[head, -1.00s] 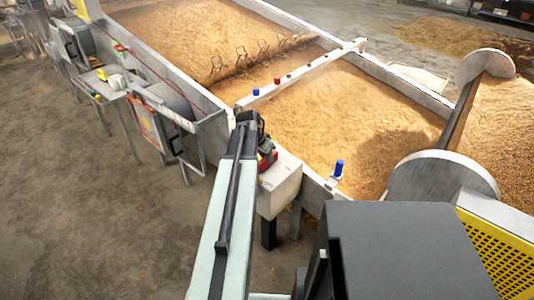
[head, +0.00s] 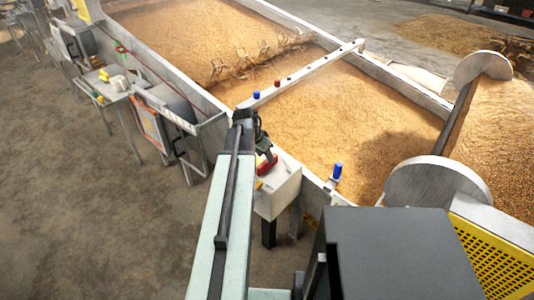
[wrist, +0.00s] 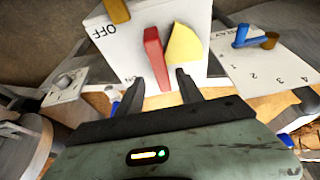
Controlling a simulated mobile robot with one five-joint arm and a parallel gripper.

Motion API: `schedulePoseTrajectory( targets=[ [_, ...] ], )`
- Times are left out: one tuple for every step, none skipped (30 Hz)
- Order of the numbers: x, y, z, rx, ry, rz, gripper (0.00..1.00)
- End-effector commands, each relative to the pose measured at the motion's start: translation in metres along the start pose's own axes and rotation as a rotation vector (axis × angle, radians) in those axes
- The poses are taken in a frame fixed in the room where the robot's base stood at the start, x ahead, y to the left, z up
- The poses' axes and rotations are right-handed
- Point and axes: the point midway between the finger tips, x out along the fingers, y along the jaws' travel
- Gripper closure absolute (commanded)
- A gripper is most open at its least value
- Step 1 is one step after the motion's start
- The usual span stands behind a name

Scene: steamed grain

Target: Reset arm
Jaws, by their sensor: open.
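A white control box (head: 276,194) stands at the near side of the grain bed. In the wrist view its face (wrist: 128,55) carries the words OFF and ON. A red lever (wrist: 153,52) and a yellow wedge-shaped piece (wrist: 185,44) stick out from it. The red lever also shows in the head view (head: 266,165). My gripper (wrist: 157,78) is open, with its dark fingers in front of the box. The lever's lower end appears between the fingers, with gaps on both sides; contact cannot be told. In the head view, my gripper (head: 263,143) is small and partly hidden.
A long metal-walled bed of grain (head: 206,95) lies beyond the box, crossed by a white beam (head: 305,72). A numbered panel with a blue lever (wrist: 240,36) is at right in the wrist view. Machines (head: 168,110) line the left; the floor (head: 70,180) there is clear.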

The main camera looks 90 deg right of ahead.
Motion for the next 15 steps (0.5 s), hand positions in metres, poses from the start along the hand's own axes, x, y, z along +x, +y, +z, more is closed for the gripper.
schedulePoseTrajectory(
  targets=[
    [-0.020, 0.001, -0.003, -0.001, 0.000, 0.000, 0.56],
    [-0.025, 0.001, -0.003, 0.000, 0.000, 0.000, 0.56],
    [-0.029, 0.001, -0.003, 0.000, 0.000, 0.000, 0.56],
    [-0.032, 0.001, -0.002, 0.001, 0.000, 0.000, 0.56],
    [-0.033, 0.001, -0.002, 0.001, 0.000, 0.000, 0.56],
    [-0.034, 0.001, -0.001, 0.001, 0.000, 0.000, 0.56],
    [-0.034, 0.001, -0.001, 0.002, 0.000, 0.001, 0.56],
    [-0.033, 0.000, 0.000, 0.001, 0.000, 0.000, 0.56],
    [-0.032, 0.000, 0.000, 0.001, 0.000, 0.000, 0.56],
    [-0.031, 0.000, 0.000, 0.001, 0.000, 0.000, 0.56],
    [-0.031, 0.000, 0.000, 0.001, 0.000, 0.000, 0.56],
    [-0.031, 0.000, 0.000, 0.001, 0.000, 0.000, 0.56],
    [-0.031, 0.000, 0.000, 0.001, 0.000, 0.000, 0.56],
    [-0.031, 0.000, 0.000, 0.001, 0.000, 0.000, 0.56],
    [-0.031, 0.000, 0.000, 0.001, 0.000, 0.000, 0.56]
  ],
)
